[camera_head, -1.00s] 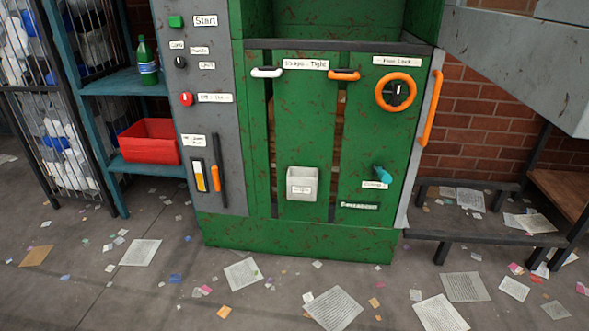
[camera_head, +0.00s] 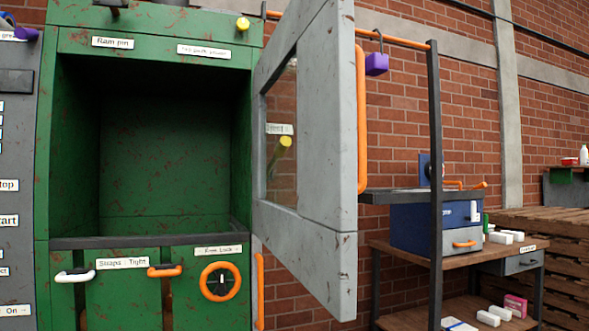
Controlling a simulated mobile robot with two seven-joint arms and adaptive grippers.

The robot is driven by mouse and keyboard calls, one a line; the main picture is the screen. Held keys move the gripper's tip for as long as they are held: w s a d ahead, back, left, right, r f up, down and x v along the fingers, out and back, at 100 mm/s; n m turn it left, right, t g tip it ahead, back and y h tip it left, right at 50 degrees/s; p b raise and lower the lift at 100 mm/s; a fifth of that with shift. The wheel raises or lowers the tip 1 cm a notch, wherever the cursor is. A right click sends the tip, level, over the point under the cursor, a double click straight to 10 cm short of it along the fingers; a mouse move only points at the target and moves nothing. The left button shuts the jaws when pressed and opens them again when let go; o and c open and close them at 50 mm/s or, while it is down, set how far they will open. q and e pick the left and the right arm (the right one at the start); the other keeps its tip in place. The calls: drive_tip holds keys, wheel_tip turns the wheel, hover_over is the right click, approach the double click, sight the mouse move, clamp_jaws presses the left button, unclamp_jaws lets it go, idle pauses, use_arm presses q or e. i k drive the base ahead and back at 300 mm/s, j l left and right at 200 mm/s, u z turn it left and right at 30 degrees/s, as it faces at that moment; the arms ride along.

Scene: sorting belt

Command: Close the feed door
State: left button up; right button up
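The feed door (camera_head: 330,130) is a grey framed panel with a window, hinged at the right side of the green machine (camera_head: 155,42). It stands swung open, out from the opening. An orange vertical handle (camera_head: 361,120) runs along its outer edge. The feed opening (camera_head: 165,140) is uncovered and looks empty. A yellow-tipped part (camera_head: 284,142) and a small label show at the door's window. Neither of my grippers is in view.
Below the opening are an orange wheel (camera_head: 221,282) and strap handles. To the right, a dark post (camera_head: 435,180) and a workbench with a blue box (camera_head: 425,228) stand near the door. A purple padlock (camera_head: 377,64) hangs from an orange rail.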

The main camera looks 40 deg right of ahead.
sight(318, 242)
drive_tip(key=k+l, duration=0.1)
drive_tip(key=l, duration=0.4)
drive_tip(key=k+l, duration=0.1)
drive_tip(key=l, duration=0.45)
drive_tip(key=k+l, duration=0.1)
drive_tip(key=l, duration=0.4)
drive_tip(key=k+l, duration=0.1)
drive_tip(key=l, duration=0.45)
